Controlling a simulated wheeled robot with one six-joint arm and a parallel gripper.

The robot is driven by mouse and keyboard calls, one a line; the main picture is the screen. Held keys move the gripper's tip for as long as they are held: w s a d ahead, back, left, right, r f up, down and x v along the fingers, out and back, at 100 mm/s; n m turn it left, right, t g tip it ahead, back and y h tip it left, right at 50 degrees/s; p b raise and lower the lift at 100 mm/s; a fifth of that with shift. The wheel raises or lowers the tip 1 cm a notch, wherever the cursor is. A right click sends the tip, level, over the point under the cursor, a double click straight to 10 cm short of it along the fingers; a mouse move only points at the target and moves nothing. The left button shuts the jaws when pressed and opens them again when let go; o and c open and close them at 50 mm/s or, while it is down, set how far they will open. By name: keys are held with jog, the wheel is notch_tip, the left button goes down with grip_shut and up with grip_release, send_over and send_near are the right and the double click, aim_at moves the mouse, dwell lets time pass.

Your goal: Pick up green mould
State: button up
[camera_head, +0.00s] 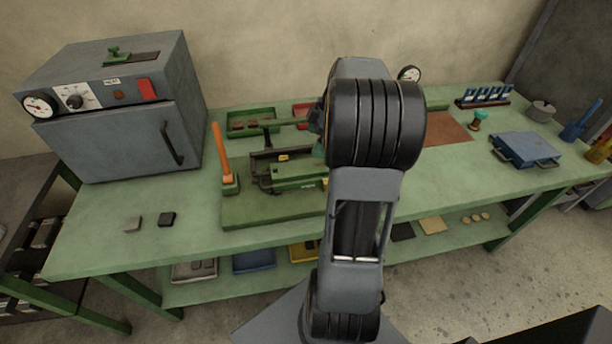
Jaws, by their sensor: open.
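I cannot tell for certain which thing is the green mould. A small teal-green piece with a knob-like shape (477,119) stands on the bench right of my arm, beside a brown mat. A green metal block (298,173) sits in the press-like machine left of my arm, its right end hidden by the arm. My arm rises through the middle of the view and bends away over the bench. Its wrist hides my gripper, so I see neither its fingertips nor what is directly under it.
The green bench (110,236) holds a grey oven (115,110) at left and a machine with an upright orange handle (220,150). A blue case (525,149) lies at right. Two small blocks (150,221) lie at front left. The bench's front right is clear.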

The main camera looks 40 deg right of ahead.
aim_at(308, 166)
jog(key=shift+n+y, duration=0.3)
jog(key=shift+n, duration=0.2)
jog(key=f, duration=0.5)
jog(key=w+f, duration=0.1)
jog(key=f, duration=0.2)
jog(key=shift+p+x, duration=0.4)
jog(key=shift+x, duration=2.7)
jog(key=shift+w+d, duration=0.1)
jog(key=c, duration=1.3)
jog(key=shift+r, duration=0.1)
jog(key=shift+c, duration=0.6)
